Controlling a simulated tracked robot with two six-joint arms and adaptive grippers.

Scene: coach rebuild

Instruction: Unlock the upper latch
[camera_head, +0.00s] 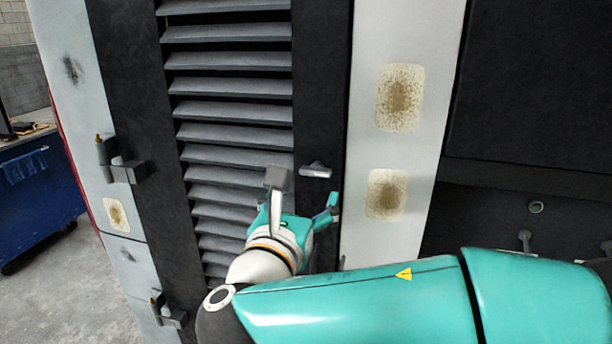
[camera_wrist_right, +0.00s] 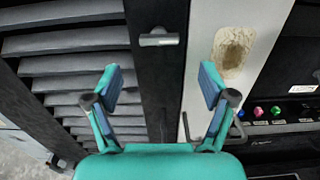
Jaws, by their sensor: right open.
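The upper latch (camera_head: 315,170) is a small grey T-shaped handle on the black frame strip right of the louvred panel. It lies roughly horizontal. It also shows in the right wrist view (camera_wrist_right: 158,40), ahead of the fingertips and between their lines. My right gripper (camera_head: 305,197) is open and empty, just below the latch in the head view and apart from it in the wrist view. Its two teal fingers with blue-grey pads also show in the right wrist view (camera_wrist_right: 160,88). My left gripper is not in view.
The louvred panel (camera_head: 235,87) has hinges (camera_head: 122,168) on its left side. A white strip with rusty patches (camera_head: 399,97) stands right of the latch. A blue cabinet (camera_head: 40,190) stands far left. Coloured buttons (camera_wrist_right: 259,111) show at right in the wrist view.

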